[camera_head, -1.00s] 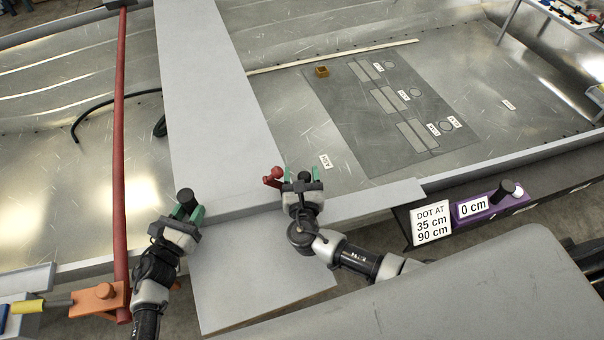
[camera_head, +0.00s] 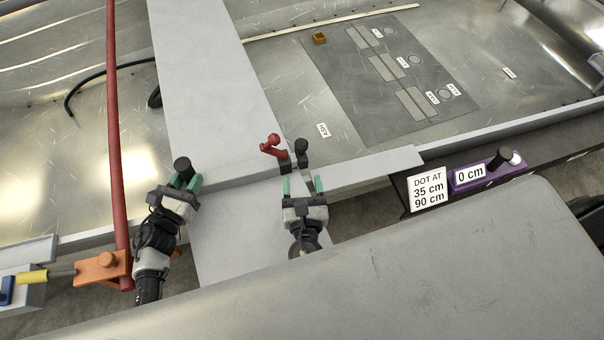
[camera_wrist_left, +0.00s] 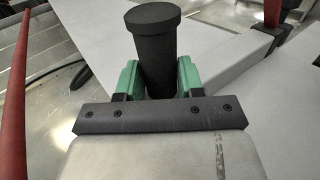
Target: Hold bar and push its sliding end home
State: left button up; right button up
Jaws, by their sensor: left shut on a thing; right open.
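My left gripper (camera_head: 186,180) is shut on an upright black handle (camera_head: 182,164); in the left wrist view the handle (camera_wrist_left: 148,45) stands between the green fingers. A pale grey bar (camera_head: 245,176) runs from there to the right across the plank; it also shows in the left wrist view (camera_wrist_left: 225,70). Near its right end are a dark block with a black knob (camera_head: 301,146) and a red lever (camera_head: 272,147). My right gripper (camera_head: 303,186) is open and empty, on the near side of the knob, apart from it. Whether the sliding end has a gap cannot be told.
A wide grey plank (camera_head: 200,80) spans the hull. A red pole (camera_head: 113,130) and orange bracket (camera_head: 100,268) stand left of my left arm. A "DOT AT 35 cm 90 cm" sign (camera_head: 428,189) and purple block (camera_head: 483,173) are at right. A grey surface (camera_head: 400,260) fills the front.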

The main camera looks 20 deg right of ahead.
pick_arm(q)
jog(key=shift+a, duration=0.1)
jog(key=o, duration=1.1)
